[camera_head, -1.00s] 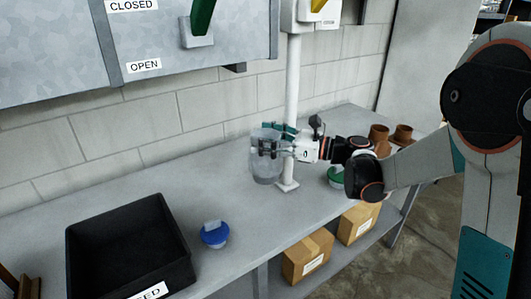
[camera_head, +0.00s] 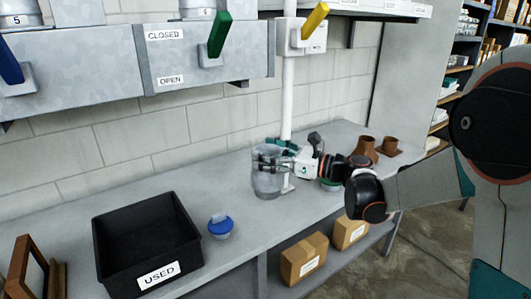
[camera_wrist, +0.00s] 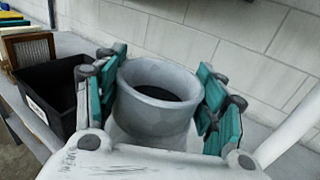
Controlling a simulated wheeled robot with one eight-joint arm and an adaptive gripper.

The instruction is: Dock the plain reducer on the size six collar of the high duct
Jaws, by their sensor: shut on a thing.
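My gripper (camera_head: 272,160) is shut on a plain grey metal reducer (camera_head: 267,183), with its fingers around the upper part. In the wrist view the reducer (camera_wrist: 155,110) stands between the teal fingers (camera_wrist: 158,95), its round open mouth facing up and a wider part below. It is over the bench near the white post; I cannot tell whether its base touches the bench. The high duct (camera_head: 120,75) runs along the wall at upper left. Two collars sit on top, cut by the frame edge: one marked 5 (camera_head: 20,22), another (camera_head: 197,13) whose number is hard to read.
Blue (camera_head: 9,62), green (camera_head: 220,35) and yellow (camera_head: 315,20) levers stick out from the duct and a post box. A black USED bin (camera_head: 120,258), a blue-lidded pot (camera_head: 220,228) and brown fittings (camera_head: 364,150) stand on the bench (camera_head: 318,210).

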